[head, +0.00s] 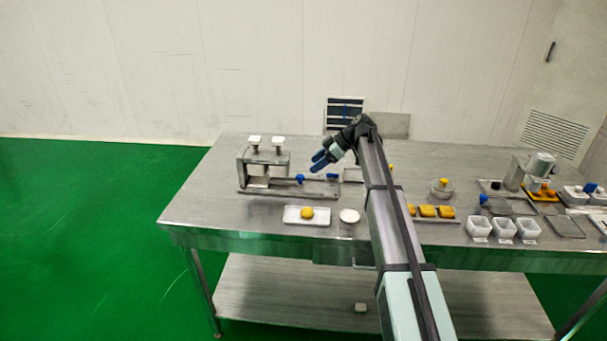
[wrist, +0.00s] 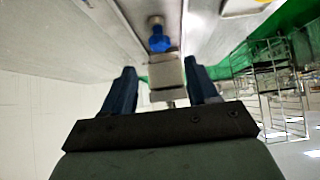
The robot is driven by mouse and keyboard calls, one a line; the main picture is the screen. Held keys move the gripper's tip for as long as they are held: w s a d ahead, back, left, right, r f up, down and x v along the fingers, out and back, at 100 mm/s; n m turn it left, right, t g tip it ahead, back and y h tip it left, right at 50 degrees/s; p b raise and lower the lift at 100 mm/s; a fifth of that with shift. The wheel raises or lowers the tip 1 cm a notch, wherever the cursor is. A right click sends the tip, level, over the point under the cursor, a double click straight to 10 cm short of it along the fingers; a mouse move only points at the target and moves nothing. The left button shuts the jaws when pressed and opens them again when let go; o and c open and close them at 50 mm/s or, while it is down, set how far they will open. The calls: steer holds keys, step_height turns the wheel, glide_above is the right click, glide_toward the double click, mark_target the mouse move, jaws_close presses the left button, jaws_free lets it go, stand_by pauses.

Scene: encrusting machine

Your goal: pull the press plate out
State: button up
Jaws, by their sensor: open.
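The metal press (head: 264,158) with two white-topped knobs stands at the left of the table. A flat metal plate (head: 318,188) lies at its base and reaches out to the right; I take it to be the press plate. A blue knob (head: 300,178) stands on it, and the knob also shows in the wrist view (wrist: 158,42). My gripper (head: 317,160) is above and right of the knob. In the wrist view my gripper (wrist: 160,68) is open and empty, with the knob beyond the gap between its dark blue fingers, apart from them.
A white tray (head: 291,221) with a yellow piece and a white round dish (head: 349,216) lie in front of the press. Yellow pieces (head: 427,211), white cups (head: 503,228) and another machine (head: 540,166) are to the right. The table's left front corner is clear.

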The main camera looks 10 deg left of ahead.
mark_target(301, 175)
steer(key=x, duration=0.7)
steer(key=shift+a+f, duration=0.1)
steer(key=shift+a, duration=0.05)
jaws_close()
stand_by(0.4)
